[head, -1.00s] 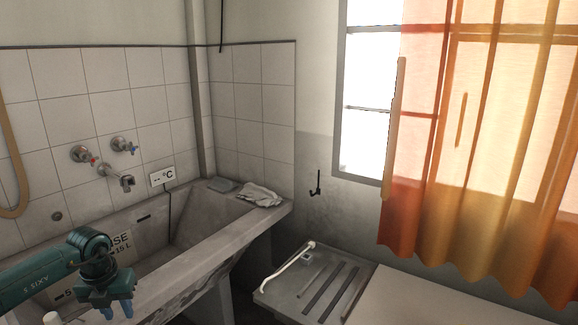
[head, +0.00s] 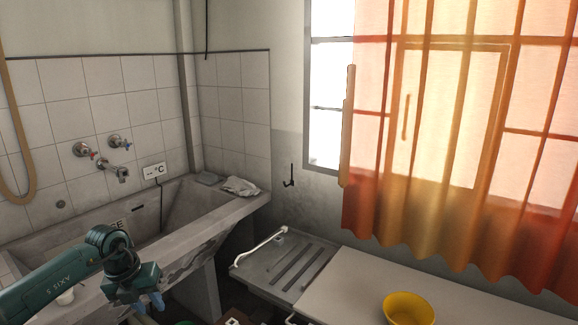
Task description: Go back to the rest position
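My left arm comes in from the lower left, in front of the concrete washtub (head: 228,215). My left gripper (head: 150,303) is at the bottom of the head view, with blue fingertips pointing down. The fingertips are small and partly cut off, so I cannot tell how far apart they are. I see nothing clearly held in it. My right gripper is not in view.
A yellow bowl (head: 408,308) sits on the pale counter (head: 350,285) at the lower right. A grey ribbed drainboard (head: 262,268) with a white hose lies left of it. A cloth (head: 240,186) rests on the tub's far corner.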

